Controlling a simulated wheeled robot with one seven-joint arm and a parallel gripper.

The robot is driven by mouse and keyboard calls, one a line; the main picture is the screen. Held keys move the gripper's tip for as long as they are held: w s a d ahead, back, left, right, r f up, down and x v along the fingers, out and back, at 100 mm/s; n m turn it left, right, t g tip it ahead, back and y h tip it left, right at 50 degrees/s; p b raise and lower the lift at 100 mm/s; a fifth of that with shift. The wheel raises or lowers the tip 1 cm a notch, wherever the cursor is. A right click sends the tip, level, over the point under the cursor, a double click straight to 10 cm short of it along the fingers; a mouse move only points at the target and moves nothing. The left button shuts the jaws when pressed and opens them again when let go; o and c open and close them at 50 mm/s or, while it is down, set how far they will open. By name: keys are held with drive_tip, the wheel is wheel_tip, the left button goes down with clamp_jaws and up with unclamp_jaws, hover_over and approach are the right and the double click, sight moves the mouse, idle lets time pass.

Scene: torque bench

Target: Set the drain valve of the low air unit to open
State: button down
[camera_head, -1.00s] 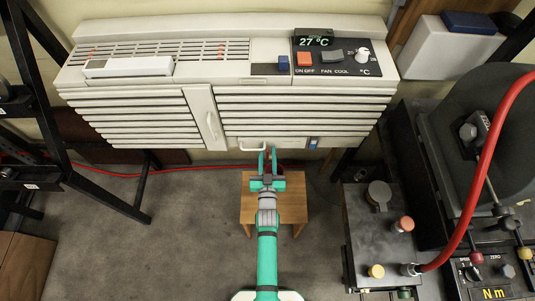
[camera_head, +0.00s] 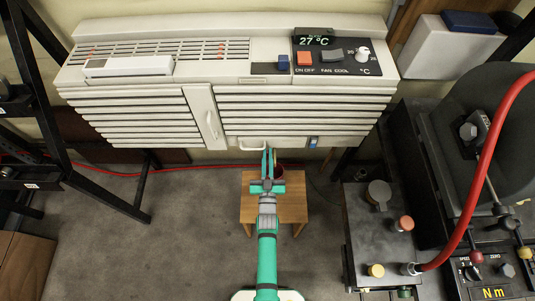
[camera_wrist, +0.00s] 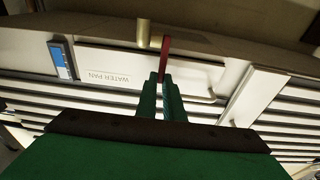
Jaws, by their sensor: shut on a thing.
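The low air unit (camera_head: 305,108) is the pale slatted box on the wall. Its drain valve shows in the wrist view as a red lever (camera_wrist: 165,56) beside a short brass stub (camera_wrist: 143,33) under the unit's lower edge. The lever and stub look roughly parallel in that view. My gripper (camera_head: 269,153) reaches up to the underside of the unit. In the wrist view its green fingers (camera_wrist: 164,80) are shut on the near end of the red lever. The fingers hide that end, and the valve body is hard to make out.
A pan labelled WATER PAN (camera_wrist: 125,75) with a bent handle lies close beside the fingers. A small wooden stool (camera_head: 291,208) with a dark red vessel (camera_head: 279,172) stands below.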

drive_tip(key=shift+s+f+t, duration=0.35)
drive_tip(key=shift+s+t, duration=0.05)
drive_tip(key=shift+t, duration=0.55)
drive_tip(key=shift+s+f+t, duration=0.35)
drive_tip(key=shift+t, duration=0.55)
drive_tip(key=shift+s+f+t, duration=0.35)
drive_tip(key=shift+s+t, duration=0.05)
drive_tip(key=shift+t, duration=0.55)
drive_tip(key=shift+f+t, duration=0.1)
drive_tip(key=shift+t, duration=0.2)
drive_tip(key=shift+s, duration=0.15)
drive_tip(key=c, duration=1.9)
unclamp_jaws()
drive_tip(key=shift+o, duration=0.2)
drive_tip(key=shift+f, duration=0.1)
drive_tip(key=s+f, duration=0.1)
drive_tip(key=s, duration=1.3)
drive_tip(key=shift+s+f, duration=0.15)
drive_tip(key=shift+f, duration=0.2)
